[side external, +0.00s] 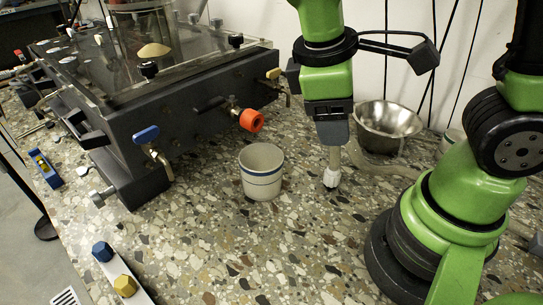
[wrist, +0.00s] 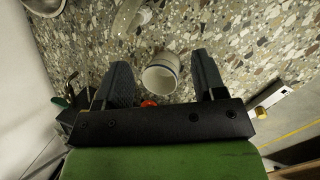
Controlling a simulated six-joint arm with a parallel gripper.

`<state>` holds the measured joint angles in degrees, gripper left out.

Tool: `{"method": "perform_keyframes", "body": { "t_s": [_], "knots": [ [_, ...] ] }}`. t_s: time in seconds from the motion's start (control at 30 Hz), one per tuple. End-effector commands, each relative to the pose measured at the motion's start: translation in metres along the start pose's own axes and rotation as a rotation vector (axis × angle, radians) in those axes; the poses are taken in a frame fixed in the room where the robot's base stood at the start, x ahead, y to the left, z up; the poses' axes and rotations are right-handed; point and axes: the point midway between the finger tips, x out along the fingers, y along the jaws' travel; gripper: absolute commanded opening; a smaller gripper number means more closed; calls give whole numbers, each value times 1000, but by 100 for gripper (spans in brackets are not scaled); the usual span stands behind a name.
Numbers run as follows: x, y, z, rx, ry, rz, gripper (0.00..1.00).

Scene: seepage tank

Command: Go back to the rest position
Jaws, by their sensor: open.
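My gripper (side external: 333,140) points down above the stone-patterned counter, to the right of the white cup and higher than its rim. In the wrist view, its two dark fingers (wrist: 162,66) are spread wide with nothing held between them. The white cup with blue bands (side external: 261,172) stands upright on the counter in front of the tank. In the wrist view the cup (wrist: 160,78) shows between the fingers, farther off and apart from them. Its inside looks empty in the wrist view.
The dark seepage tank (side external: 190,125) with its orange knob (side external: 251,120) and blue-handled valve (side external: 146,134) fills the left. A blue level (side external: 45,168) lies far left. The front counter is mostly clear.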

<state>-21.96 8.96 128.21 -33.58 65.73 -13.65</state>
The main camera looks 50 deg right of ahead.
Motion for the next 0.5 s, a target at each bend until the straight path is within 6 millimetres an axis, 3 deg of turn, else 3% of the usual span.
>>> {"method": "perform_keyframes", "body": {
  "t_s": [0.3, 0.5],
  "knots": [
    [-60, 8, 41, 578, 487, -272, 64],
    [-82, 7, 58, 802, 713, -384, 64]
  ]
}}
